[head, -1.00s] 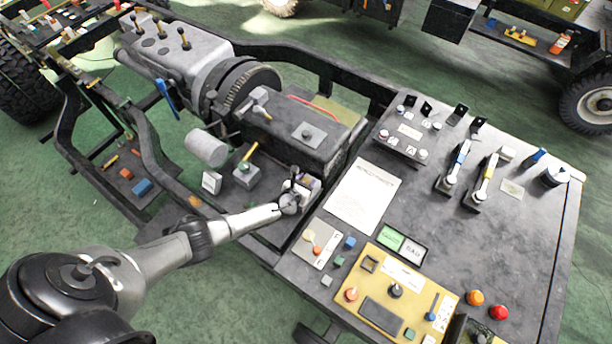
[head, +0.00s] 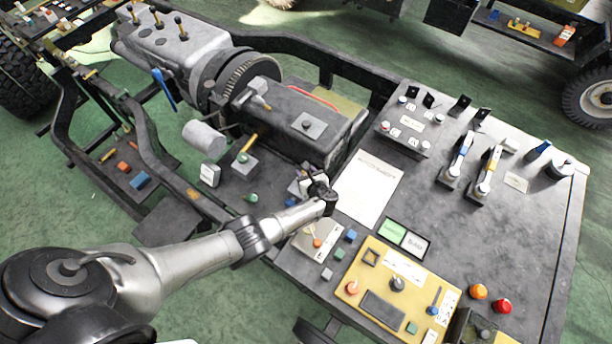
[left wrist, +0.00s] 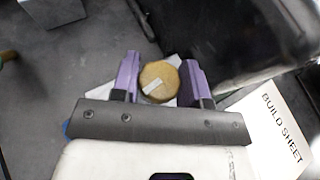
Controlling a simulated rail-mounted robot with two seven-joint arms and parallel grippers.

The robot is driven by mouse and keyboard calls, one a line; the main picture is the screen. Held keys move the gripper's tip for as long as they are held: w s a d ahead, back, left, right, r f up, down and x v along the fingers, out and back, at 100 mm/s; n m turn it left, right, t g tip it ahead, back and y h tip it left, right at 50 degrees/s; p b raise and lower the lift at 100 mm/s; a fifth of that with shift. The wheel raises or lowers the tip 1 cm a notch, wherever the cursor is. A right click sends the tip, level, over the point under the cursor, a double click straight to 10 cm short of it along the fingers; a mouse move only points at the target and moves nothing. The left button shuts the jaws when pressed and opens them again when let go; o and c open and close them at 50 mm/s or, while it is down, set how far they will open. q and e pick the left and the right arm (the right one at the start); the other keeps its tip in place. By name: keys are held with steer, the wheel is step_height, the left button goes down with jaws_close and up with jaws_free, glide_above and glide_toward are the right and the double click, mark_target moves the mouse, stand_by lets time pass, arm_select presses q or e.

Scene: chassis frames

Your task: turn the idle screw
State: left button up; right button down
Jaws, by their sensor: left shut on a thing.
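The idle screw (left wrist: 159,84) shows in the left wrist view as a round brass-coloured head with a pale stripe across it, tilted slightly. My left gripper (left wrist: 160,74) has its two purple fingers on either side of the head, shut on it. In the head view my left gripper (head: 305,182) is at the small block by the near end of the engine, beside the build sheet. My wrist hides the screw there. My right gripper is not in view.
The build sheet (head: 367,188) lies on the grey bench (head: 440,225) just right of my gripper. A dark engine block (head: 300,125) stands behind it. A yellow control panel (head: 375,270) and small coloured blocks lie nearer. A green cone (head: 250,198) stands left of my wrist.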

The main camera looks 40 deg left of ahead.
arm_select(q)
steer(key=n+g+b, duration=0.2)
steer(key=g, duration=0.1)
steer(key=n+g+y+b, duration=0.1)
steer(key=n+g+b, duration=0.1)
steer(key=n+b, duration=0.1)
steer(key=shift+w+f+g+y, duration=0.2)
steer(key=shift+g+y, duration=0.1)
steer(key=shift+g, duration=0.1)
steer(key=shift+s+r+n+g+b, duration=0.1)
steer(key=shift+n+g+b, duration=0.8)
steer(key=shift+b, duration=0.35)
steer(key=shift+r+n+g+b, duration=0.2)
steer(key=shift+n+g+b, duration=0.4)
steer(key=o, duration=0.9)
steer(key=shift+o, duration=0.2)
